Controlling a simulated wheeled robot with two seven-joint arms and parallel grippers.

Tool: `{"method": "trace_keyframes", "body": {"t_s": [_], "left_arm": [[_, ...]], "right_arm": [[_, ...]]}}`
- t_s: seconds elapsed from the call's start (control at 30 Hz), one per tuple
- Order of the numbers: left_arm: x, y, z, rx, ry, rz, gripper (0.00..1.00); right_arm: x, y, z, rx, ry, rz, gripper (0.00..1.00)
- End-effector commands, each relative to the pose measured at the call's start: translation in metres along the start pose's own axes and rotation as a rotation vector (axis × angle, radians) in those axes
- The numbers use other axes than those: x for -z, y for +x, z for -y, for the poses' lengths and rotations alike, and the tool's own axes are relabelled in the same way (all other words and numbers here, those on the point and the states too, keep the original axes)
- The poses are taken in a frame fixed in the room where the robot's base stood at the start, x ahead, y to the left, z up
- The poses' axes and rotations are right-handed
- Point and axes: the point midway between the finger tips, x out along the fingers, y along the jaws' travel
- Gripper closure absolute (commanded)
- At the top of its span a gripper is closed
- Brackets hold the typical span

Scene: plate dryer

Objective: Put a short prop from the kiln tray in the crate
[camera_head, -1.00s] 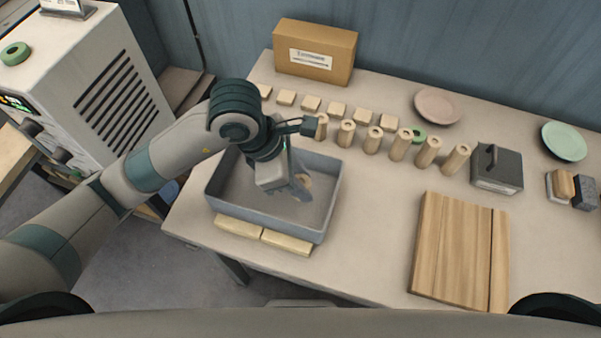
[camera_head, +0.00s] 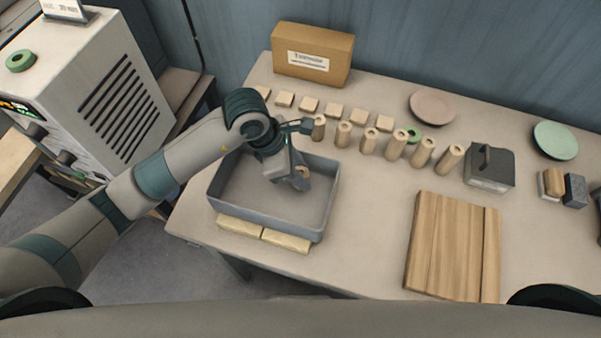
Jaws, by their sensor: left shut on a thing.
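My left gripper (camera_head: 301,182) is inside the outline of a grey open-topped bin (camera_head: 325,208), near its right wall. It is shut on a short tan prop (camera_head: 305,171), whose round end shows beside the fingers. The fingers hide much of the prop, and its height above the bin floor is hard to judge. No other prop shows in the visible part of the bin. I cannot tell from the picture whether this bin is the kiln tray or the crate. My right gripper is not in view.
Two pale bars (camera_head: 286,241) lie at the bin's front edge. Several upright tan props (camera_head: 369,141) and flat square blocks (camera_head: 333,109) stand behind and right of the bin. A cardboard box (camera_head: 312,55) stands at the back. A wooden board (camera_head: 452,245) lies at right.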

Motion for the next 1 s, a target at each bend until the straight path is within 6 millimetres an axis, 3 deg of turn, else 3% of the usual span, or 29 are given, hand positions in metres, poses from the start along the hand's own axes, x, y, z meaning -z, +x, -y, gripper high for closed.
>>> {"method": "trace_keyframes", "body": {"t_s": [0.2, 0.57, 0.6, 0.67, 1.0], "left_arm": [[0.007, 0.017, 0.0, 0.001, -0.001, 0.0, 0.94], [0.009, 0.021, 0.0, 0.0, 0.0, 0.0, 0.94], [0.009, 0.021, 0.0, 0.0, 0.0, 0.0, 0.68], [0.008, 0.02, 0.0, 0.0, 0.0, 0.0, 0.53], [0.008, 0.019, 0.0, 0.0, 0.0, 0.0, 0.51]], "right_arm": [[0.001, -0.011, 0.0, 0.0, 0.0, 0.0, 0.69], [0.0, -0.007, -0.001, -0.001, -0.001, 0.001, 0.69], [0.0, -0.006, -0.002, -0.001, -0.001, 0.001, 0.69], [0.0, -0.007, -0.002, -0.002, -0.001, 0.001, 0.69], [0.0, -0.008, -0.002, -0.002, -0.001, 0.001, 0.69]]}}
